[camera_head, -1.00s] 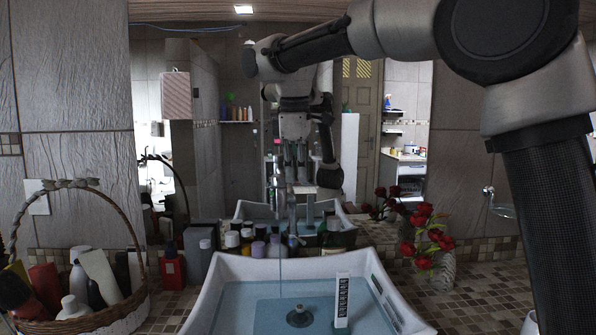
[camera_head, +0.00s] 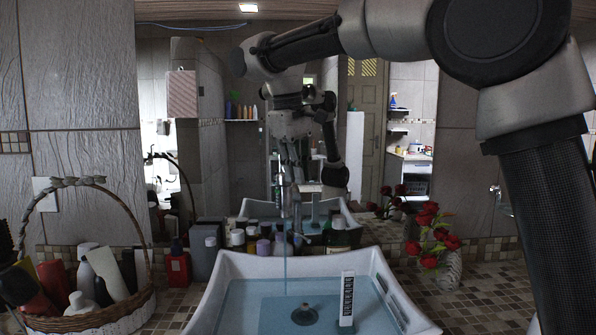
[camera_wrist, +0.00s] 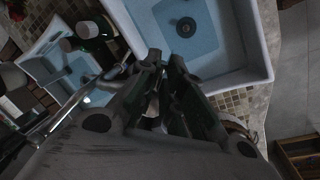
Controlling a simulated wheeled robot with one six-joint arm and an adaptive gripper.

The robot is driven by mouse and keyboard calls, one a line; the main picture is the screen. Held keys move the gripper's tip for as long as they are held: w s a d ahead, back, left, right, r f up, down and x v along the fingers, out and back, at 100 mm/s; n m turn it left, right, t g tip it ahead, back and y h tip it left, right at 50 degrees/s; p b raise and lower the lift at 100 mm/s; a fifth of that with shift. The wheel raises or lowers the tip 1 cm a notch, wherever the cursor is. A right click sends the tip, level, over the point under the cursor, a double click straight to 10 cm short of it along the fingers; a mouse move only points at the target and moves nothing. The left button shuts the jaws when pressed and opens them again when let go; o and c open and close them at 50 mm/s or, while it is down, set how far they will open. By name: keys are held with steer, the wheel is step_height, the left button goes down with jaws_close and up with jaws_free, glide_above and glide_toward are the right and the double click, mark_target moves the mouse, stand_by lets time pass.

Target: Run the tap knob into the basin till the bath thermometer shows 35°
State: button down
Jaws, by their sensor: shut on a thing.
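The white basin (camera_head: 232,268) holds blue water, and a thin stream (camera_head: 285,272) falls into it. The bath thermometer (camera_head: 347,299) is a white upright strip with dark marks, standing in the basin right of the round drain fitting (camera_head: 304,315). Its reading is too small to make out. In the wrist view my gripper (camera_wrist: 166,64) has its fingers close together beside the basin's rim (camera_wrist: 262,70). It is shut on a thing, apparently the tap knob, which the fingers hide. A chrome tap part (camera_wrist: 72,101) shows left of the fingers.
Dark-capped bottles (camera_head: 262,243) stand behind the basin, below a large mirror that reflects my arm. A wicker basket (camera_head: 100,322) of toiletries is at left. A vase (camera_head: 450,268) with red roses stands at right. Tiled counter (camera_head: 490,285) lies open at far right.

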steer(key=c, duration=1.5)
jaws_free()
steer(key=shift+c, duration=0.2)
step_height(320, 180, up, 12)
steer(key=s+a, duration=0.1)
steer(key=shift+s+a+f, duration=0.15)
steer(key=shift+s+a, duration=0.15)
steer(key=shift+a, duration=0.05)
